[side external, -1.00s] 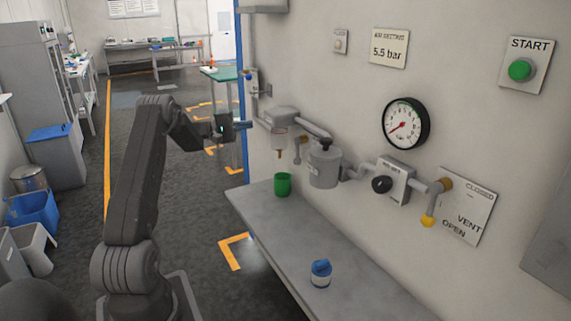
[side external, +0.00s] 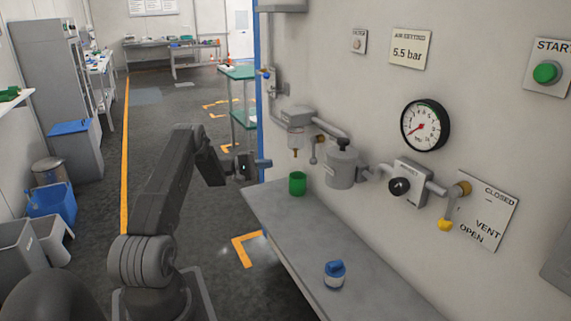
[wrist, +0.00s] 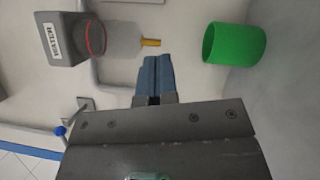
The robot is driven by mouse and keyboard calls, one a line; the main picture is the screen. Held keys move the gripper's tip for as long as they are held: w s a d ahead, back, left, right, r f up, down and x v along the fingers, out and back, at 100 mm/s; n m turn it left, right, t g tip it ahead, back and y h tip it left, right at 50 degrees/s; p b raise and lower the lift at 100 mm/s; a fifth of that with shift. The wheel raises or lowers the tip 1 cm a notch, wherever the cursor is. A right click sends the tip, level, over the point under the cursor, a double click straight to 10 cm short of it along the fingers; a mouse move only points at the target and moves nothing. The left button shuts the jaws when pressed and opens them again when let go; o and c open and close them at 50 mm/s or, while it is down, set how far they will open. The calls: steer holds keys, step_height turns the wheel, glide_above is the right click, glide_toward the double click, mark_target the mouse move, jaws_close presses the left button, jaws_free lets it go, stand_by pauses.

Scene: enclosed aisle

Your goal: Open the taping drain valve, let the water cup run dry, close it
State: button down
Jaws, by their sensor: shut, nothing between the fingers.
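My gripper (side external: 265,163) is shut and empty, a little below and left of the drain. Its blue fingers (wrist: 156,68) appear close to the brass tip but apart from it.
A grey bench (side external: 330,235) runs along the wall, with a blue-capped jar (side external: 334,275) on it. Pipes, a grey canister (side external: 341,167), a black regulator knob (side external: 399,187), a gauge (side external: 425,125) and a yellow-tipped vent lever (side external: 446,225) are to the right.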

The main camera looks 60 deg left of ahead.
mark_target(314, 151)
steer(key=s+d+x, duration=0.1)
steer(key=d+x, duration=0.1)
steer(key=x, duration=1)
steer(key=shift+d+r, duration=0.25)
steer(key=shift+d, duration=0.05)
steer(key=shift+d, duration=0.15)
steer(key=shift+d+f+n, duration=0.1)
steer(key=shift+d+n, duration=0.05)
steer(key=shift+n, duration=0.25)
